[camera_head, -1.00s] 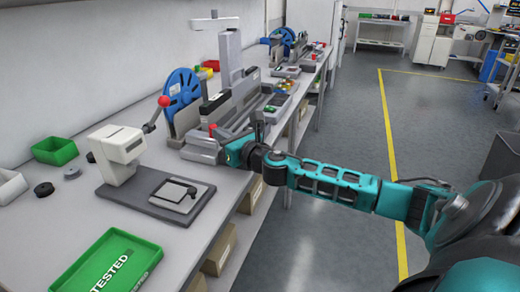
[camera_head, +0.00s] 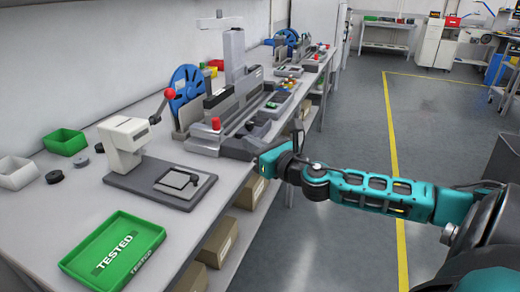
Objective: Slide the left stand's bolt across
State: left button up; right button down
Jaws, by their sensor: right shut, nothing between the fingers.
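The nearest feeder stand (camera_head: 203,146) is a long grey fixture on the bench, with a blue reel (camera_head: 186,84) at its left side. A red knob (camera_head: 216,123) stands up at its near end; I cannot tell whether it belongs to the bolt. The bolt itself is too small to make out. My right gripper (camera_head: 246,150) is at the near right end of this stand, by the bench edge. Its fingers are dark, small and shut with nothing between them. I cannot tell whether they touch the stand. My left gripper is not in view.
A green TESTED tray (camera_head: 112,250) lies in front. A green bin (camera_head: 65,141) and a white bin (camera_head: 17,172) stand at the wall. The floor right of the bench (camera_head: 345,250) is clear.

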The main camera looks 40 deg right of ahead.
jog(key=shift+s, duration=1.35)
jog(key=s+a+f+m+g+p, duration=0.2)
jog(key=s+a+f+m, duration=0.2)
jog(key=f+m, duration=0.45)
jog(key=s+a+f+m+g+p, duration=0.25)
jog(key=s+f+m, duration=0.25)
jog(key=f+m, duration=0.3)
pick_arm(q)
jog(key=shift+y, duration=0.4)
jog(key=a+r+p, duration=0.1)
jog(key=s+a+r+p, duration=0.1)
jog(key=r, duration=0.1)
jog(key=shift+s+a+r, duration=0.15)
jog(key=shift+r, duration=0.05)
pick_arm(e)
jog(key=s+a+f+m+g, duration=0.1)
jog(key=s+a+f+m, duration=0.1)
jog(key=s+a+m, duration=0.2)
jog(key=s+a+f+m+g+y, duration=0.1)
jog(key=s+a+m, duration=0.3)
jog(key=a+m, duration=0.6)
jog(key=f+m, duration=0.1)
jog(key=m, duration=0.2)
jog(key=shift+s+a+f+g, duration=0.15)
jog(key=shift+s+f+g, duration=0.15)
jog(key=shift+f+g, duration=0.05)
